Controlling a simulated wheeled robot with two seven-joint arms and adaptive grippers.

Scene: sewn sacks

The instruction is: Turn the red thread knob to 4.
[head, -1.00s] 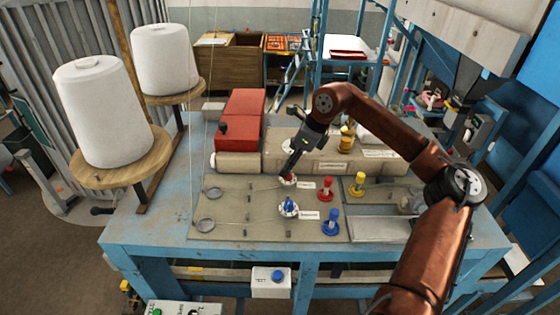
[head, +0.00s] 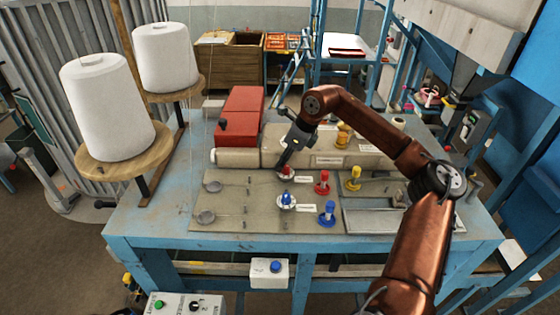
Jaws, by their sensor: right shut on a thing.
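The red thread knob (head: 286,173) sits on the beige panel of the blue table, above the blue knob in the picture. My right gripper (head: 284,167) reaches down from the upper right and is shut on the red knob. The fingers hide much of the knob, so its dial setting cannot be read. A small white label (head: 304,181) lies to its right. My left gripper is not in view.
The blue knob (head: 287,200) stands close in front. Red (head: 322,183), yellow (head: 353,179) and blue (head: 327,214) posts stand to the right. A red-topped sewing machine (head: 240,112) is behind. Large white thread cones (head: 105,108) stand at the left.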

